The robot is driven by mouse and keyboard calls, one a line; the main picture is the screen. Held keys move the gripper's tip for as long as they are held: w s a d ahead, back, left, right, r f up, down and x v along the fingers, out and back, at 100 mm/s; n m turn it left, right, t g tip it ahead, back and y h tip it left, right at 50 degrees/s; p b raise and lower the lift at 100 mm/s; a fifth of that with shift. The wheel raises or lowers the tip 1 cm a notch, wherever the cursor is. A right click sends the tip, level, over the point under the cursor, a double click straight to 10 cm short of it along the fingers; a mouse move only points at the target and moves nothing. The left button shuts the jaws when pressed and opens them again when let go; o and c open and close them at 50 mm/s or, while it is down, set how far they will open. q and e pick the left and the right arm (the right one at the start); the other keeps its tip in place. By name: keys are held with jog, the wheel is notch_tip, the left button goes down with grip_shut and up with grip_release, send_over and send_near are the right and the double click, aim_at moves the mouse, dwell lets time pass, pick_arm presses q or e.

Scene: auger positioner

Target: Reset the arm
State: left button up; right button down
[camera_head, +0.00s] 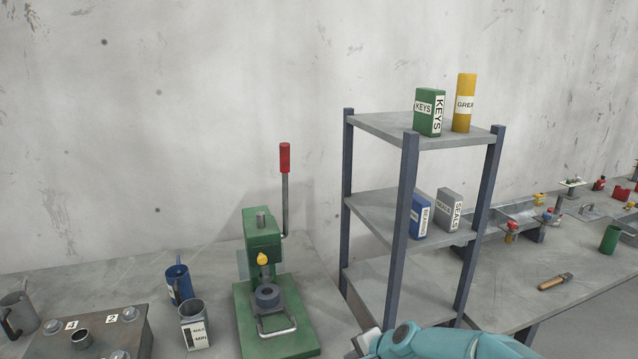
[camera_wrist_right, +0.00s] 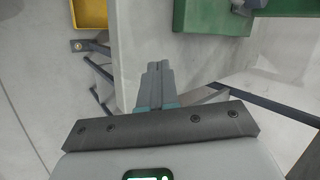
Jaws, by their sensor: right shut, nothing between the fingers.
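My right arm (camera_head: 440,342) is teal and comes in from the bottom right of the head view, in front of the lower part of the shelf rack. In the wrist view my right gripper (camera_wrist_right: 157,67) has its two grey fingers together with nothing between them. Its tips are over pale grey surface, apart from the green object at the upper right. My left gripper is in neither view. A green lever press (camera_head: 264,238) stands on the bench left of my right arm, with its red-handled lever (camera_head: 285,160) pointing up.
A grey rack (camera_head: 402,230) with boxes and a yellow tube (camera_head: 464,102) stands right of the press. A blue mug (camera_head: 178,284), a grey labelled mug (camera_head: 195,327) and a metal block (camera_head: 105,340) are at left. A side bench (camera_head: 590,270) runs along the right.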

jog(key=s+d+f+n+g+h+b, duration=0.1)
jog(key=s+d+f+g, duration=0.1)
jog(key=s+f, duration=0.6)
jog(key=s+d+f+g, duration=0.2)
jog(key=s+f, duration=0.7)
jog(key=s+f+n+g, duration=0.1)
jog(key=s+n, duration=0.6)
jog(key=s, duration=1.1)
jog(key=shift+a+f+g, duration=0.3)
jog(key=shift+a+f, duration=0.05)
jog(key=shift+f, duration=0.5)
jog(key=shift+s+n, duration=0.15)
jog(key=shift+n, duration=0.15)
